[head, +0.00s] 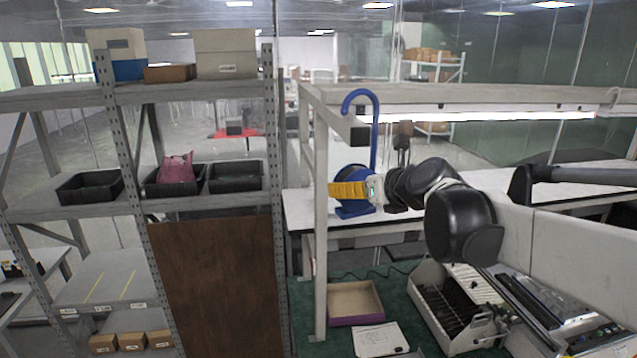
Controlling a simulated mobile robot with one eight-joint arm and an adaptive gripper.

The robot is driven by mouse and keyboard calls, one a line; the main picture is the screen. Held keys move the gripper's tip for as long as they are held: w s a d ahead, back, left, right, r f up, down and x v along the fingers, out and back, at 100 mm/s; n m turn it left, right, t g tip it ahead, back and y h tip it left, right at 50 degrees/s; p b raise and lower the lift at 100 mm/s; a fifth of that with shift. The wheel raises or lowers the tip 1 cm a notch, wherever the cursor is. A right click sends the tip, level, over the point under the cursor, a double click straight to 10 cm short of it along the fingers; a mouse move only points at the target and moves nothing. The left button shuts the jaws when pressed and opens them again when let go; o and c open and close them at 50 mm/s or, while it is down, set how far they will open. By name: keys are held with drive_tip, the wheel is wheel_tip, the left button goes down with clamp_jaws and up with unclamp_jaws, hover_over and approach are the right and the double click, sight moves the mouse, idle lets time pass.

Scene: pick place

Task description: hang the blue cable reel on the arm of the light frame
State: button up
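The blue cable reel (355,211) is upright near the middle, with a long blue stem ending in a hook at the top. The pale light frame (319,230) has a short arm (332,116) pointing toward me with a dark square end. The hook's curve is above this arm, with a visible gap over its end, and the stem passes just right of it. Whether the hook is around the arm in depth is unclear. My gripper (347,190) reaches in from the right; its yellow fingers lie across the reel and appear shut on it, covering part of the disc.
A lit tube (500,116) runs along the frame's top. A white table (470,178) stands behind. Shelving (205,203) with black bins is left. A cardboard tray (355,299) and a grey rack (450,308) lie below on green floor.

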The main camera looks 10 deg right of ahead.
sight(352, 200)
drive_tip(key=shift+a, duration=1.15)
drive_tip(key=shift+f+b, duration=1.15)
drive_tip(key=shift+f, duration=0.4)
drive_tip(key=o, duration=1.1)
drive_tip(key=shift+o, duration=0.2)
